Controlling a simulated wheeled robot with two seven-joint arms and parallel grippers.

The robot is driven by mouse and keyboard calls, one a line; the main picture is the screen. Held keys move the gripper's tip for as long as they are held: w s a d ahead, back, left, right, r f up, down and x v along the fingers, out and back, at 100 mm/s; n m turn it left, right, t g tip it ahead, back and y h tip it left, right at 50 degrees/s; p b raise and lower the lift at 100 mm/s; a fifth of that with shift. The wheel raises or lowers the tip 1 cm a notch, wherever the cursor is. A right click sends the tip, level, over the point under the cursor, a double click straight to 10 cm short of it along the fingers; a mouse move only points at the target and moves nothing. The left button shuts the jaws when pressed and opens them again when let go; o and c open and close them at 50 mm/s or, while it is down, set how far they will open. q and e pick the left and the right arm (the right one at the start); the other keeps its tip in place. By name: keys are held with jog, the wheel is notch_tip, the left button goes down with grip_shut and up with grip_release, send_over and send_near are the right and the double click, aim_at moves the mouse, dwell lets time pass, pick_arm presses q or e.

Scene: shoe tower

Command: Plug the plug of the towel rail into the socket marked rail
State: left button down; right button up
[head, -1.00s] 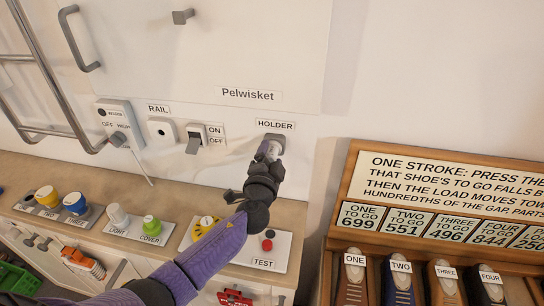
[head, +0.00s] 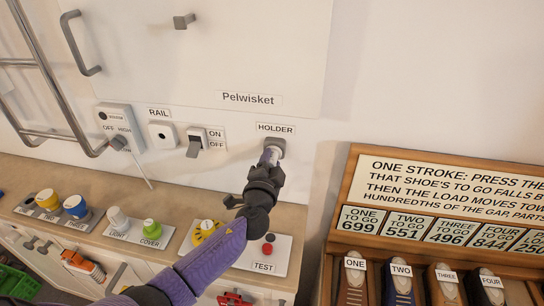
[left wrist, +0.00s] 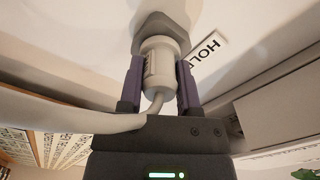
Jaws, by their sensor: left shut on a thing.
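My left gripper (head: 269,160) is at the grey holder (head: 275,143) under the HOLDER label. In the left wrist view its two purple fingers (left wrist: 160,85) are shut on a white cylindrical plug (left wrist: 159,58) with a pale cable (left wrist: 65,115). The plug's far end meets the grey holder (left wrist: 160,22); I cannot tell how deep it sits. The rail socket (head: 162,134) is a white plate with a dark hole, below the RAIL label, left of the gripper. The towel rail (head: 62,75) is a grey tube frame at upper left. My right gripper is not in view.
An ON/OFF switch (head: 197,140) stands between the rail socket and the holder. A heater control box (head: 120,122) is left of the socket. Knobs, lamps and a TEST plate (head: 264,252) line the counter below. A wooden shoe rack (head: 430,245) stands at right.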

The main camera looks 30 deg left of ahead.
pick_arm(q)
jog(key=shift+s+d, duration=0.1)
jog(key=shift+s, duration=0.3)
jog(key=shift+p+v, duration=0.35)
jog(key=shift+v, duration=0.95)
